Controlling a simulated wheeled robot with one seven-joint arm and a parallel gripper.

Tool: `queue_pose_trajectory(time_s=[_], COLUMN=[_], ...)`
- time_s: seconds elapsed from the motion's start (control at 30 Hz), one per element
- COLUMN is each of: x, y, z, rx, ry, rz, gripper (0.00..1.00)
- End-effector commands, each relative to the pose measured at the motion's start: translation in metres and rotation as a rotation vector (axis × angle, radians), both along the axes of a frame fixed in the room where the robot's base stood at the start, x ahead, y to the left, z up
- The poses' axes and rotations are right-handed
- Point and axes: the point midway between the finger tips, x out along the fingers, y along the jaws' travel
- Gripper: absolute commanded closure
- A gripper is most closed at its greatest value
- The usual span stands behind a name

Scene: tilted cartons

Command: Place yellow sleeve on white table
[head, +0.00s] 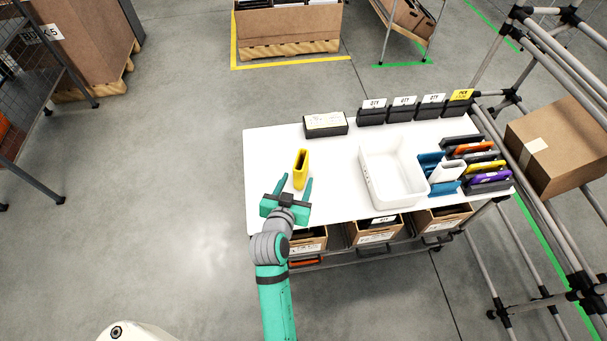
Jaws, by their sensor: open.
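The yellow sleeve (301,170) stands on the left part of the white table (335,199), apart from the other things on it. My gripper (295,183) is open, with its two teal fingers pointing toward the sleeve from the table's front edge. The fingers are at the near end of the sleeve, one on each side of it in the picture. Nothing shows clamped between them. I cannot tell the height of the fingers above the table or whether they touch the sleeve.
A white bin (392,192) stands mid-table. Right of it are several blue, white, orange, yellow and purple sleeves (488,178) in a row. Black labelled holders (402,108) and a dark box (325,124) line the back edge. A pipe rack (545,205) stands at right. The table's left part is mostly clear.

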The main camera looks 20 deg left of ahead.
Motion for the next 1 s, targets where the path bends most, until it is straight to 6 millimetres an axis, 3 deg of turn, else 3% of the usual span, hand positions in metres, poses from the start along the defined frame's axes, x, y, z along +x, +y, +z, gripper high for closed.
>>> queue_pose_trajectory(time_s=[0.17, 0.43, 0.73, 1.0], x=[0.011, 0.045, 0.064, 0.095], y=[0.009, 0.016, 0.020, 0.031], z=[0.004, -0.011, -0.020, -0.035], rx=[0.001, 0.001, 0.001, 0.002], ry=[0.002, 0.001, 0.002, 0.000], rz=[-0.004, -0.005, -0.005, -0.005], gripper=[0.50, 0.50, 0.50, 0.50])
